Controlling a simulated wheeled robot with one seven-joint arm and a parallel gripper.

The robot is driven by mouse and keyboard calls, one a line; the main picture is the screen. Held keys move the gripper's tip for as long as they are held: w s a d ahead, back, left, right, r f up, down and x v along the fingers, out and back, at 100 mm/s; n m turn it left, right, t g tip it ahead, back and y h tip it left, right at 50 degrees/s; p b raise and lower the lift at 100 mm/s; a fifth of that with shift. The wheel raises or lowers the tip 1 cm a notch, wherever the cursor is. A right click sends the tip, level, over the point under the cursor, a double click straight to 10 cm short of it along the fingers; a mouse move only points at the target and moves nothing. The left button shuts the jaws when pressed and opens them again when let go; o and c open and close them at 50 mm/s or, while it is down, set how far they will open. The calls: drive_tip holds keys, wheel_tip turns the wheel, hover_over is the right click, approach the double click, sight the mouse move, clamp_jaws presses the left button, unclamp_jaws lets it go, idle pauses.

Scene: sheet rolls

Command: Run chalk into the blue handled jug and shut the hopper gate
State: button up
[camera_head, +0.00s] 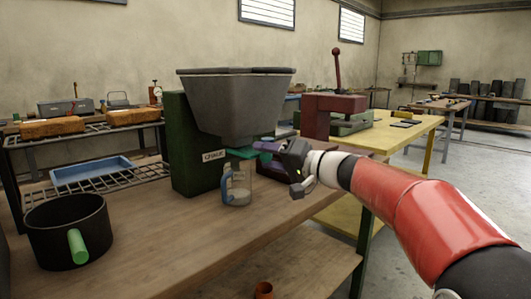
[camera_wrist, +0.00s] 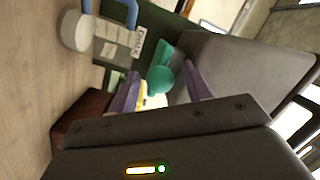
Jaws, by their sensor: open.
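A grey hopper (camera_head: 235,105) stands on a green stand (camera_head: 190,150) with a label reading CHALK (camera_head: 213,155). A clear jug with a blue handle (camera_head: 225,183) stands upright on the bench below the hopper. In the wrist view, a pale layer (camera_wrist: 76,31) shows at the jug's bottom. A green gate part (camera_head: 240,153) shows under the hopper; its round green knob is in the wrist view (camera_wrist: 160,79). My gripper (camera_head: 264,147) is open, its purple fingers on either side of the knob. I cannot tell if they touch it, or how far the gate is open.
A black pot with a green handle (camera_head: 68,232) stands at the bench's left. A dark red press (camera_head: 322,112) stands behind my gripper. A blue tray (camera_head: 92,170) lies on a rack at the left. The front of the wooden bench (camera_head: 185,240) is clear.

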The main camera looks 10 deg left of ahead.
sight(252, 152)
drive_tip(key=shift+w+a, duration=0.2)
drive_tip(key=shift+a, duration=0.2)
clamp_jaws()
drive_tip(key=shift+w+a+f+b, duration=0.2)
drive_tip(key=shift+w+a+b, duration=0.2)
drive_tip(key=shift+b, duration=0.3)
drive_tip(key=shift+w+a, duration=0.1)
drive_tip(key=shift+a, duration=0.15)
drive_tip(key=shift+r, duration=0.2)
unclamp_jaws()
